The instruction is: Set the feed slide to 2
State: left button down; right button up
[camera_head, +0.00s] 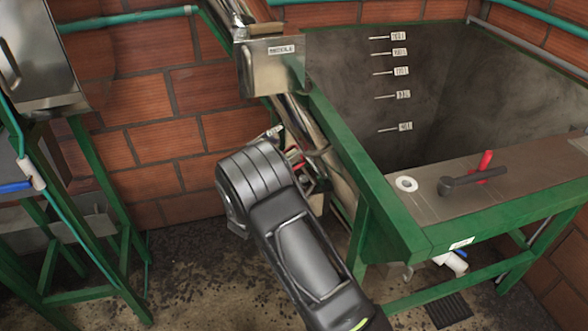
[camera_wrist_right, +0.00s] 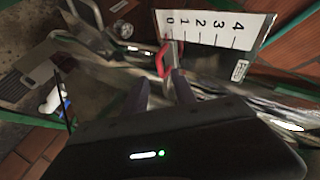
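In the right wrist view, a white scale plate (camera_wrist_right: 212,30) carries the marks 0 to 4. A red handle (camera_wrist_right: 160,62), likely the feed slide's, stands beside the plate's 0 end. My right gripper (camera_wrist_right: 161,75) has its two dark fingers apart, with the handle at or just beyond the fingertips. I cannot tell whether they touch it. In the head view, my right wrist hides the fingers and most of the handle; a bit of red (camera_head: 296,160) shows beside the metal chute (camera_head: 330,160). My left gripper is not in view.
A metal box labelled MIDDLE (camera_head: 272,66) sits above my right wrist on the chute. A green-framed tank (camera_head: 350,60) with level marks and a red-gripped lever (camera_head: 484,166) stands to the right. A green stand (camera_head: 100,180) is at left. Brick walls lie behind.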

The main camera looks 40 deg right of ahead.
jog(key=p+x, duration=0.1)
jog(key=x, duration=0.5)
jog(key=shift+w+d, duration=0.1)
jog(key=shift+d, duration=0.05)
grip_shut()
dwell(1.3)
